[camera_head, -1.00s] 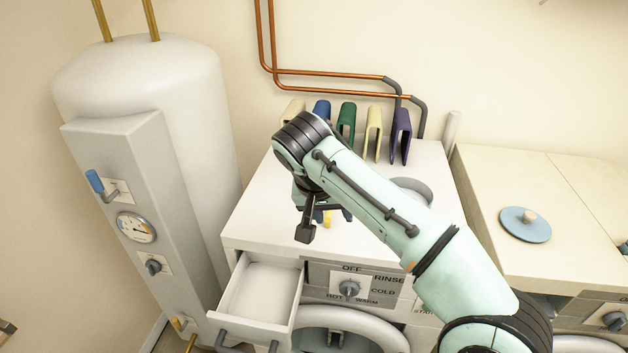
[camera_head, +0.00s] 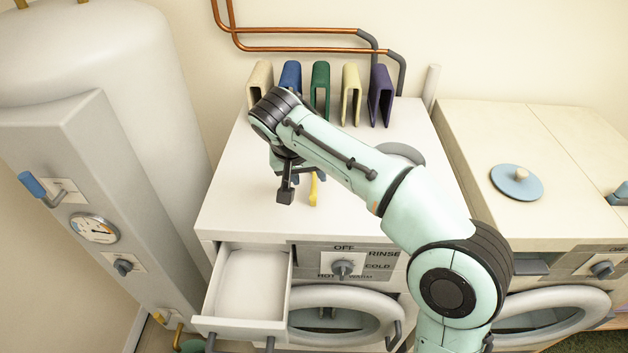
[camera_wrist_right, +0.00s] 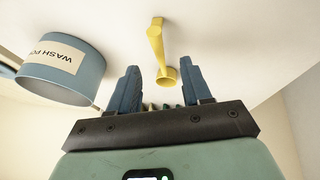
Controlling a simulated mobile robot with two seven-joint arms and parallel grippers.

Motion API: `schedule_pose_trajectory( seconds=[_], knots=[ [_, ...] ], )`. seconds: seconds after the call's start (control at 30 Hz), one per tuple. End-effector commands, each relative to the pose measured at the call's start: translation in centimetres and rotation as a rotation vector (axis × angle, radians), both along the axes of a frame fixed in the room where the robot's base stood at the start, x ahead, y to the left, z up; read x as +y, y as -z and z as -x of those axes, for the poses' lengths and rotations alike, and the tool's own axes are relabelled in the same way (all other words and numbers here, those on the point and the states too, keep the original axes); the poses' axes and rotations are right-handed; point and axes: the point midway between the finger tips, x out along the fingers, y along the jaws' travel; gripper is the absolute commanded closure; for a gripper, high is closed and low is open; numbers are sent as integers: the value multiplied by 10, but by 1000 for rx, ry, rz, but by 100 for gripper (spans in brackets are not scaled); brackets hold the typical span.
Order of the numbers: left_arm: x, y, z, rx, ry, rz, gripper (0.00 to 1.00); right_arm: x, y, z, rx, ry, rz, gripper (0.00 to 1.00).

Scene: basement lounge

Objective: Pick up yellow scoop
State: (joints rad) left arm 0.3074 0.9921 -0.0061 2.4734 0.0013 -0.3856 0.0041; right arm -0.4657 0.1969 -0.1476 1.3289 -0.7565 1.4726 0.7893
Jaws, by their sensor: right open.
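The yellow scoop (camera_head: 313,192) lies on the white top of the left washing machine (camera_head: 240,205), mostly hidden under my right arm in the head view. In the right wrist view the scoop (camera_wrist_right: 156,42) shows whole, with a long handle and a small round cup. My right gripper (camera_head: 302,179) is over the machine top beside the scoop. In the right wrist view its blue fingers (camera_wrist_right: 160,66) are open and spread, with the cup seen between them and not gripped. My left gripper is not in view.
A blue pot labelled "WASH PO…" (camera_wrist_right: 62,70) stands near the scoop. Several coloured holders (camera_head: 320,85) line the machine's back edge. An open drawer (camera_head: 250,285) juts out at the front left. A white tank (camera_head: 110,80) stands left. The machine top's left part is clear.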

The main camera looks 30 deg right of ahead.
Motion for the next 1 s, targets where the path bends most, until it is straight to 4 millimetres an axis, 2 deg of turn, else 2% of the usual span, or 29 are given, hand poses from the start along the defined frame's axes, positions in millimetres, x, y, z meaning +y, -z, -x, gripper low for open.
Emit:
schedule_pose_trajectory(
  seconds=[0.33,0.63,0.67,0.8,1.0],
  knots=[
    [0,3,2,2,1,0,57,-17,40,-12,4,0,0,51],
    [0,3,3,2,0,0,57,-19,46,-15,1,-1,0,51],
    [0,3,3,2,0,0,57,-19,46,-14,1,-1,0,55],
    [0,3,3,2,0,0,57,-19,46,-14,1,-1,0,100],
    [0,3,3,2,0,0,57,-19,45,-15,0,-1,-1,100]
  ],
)
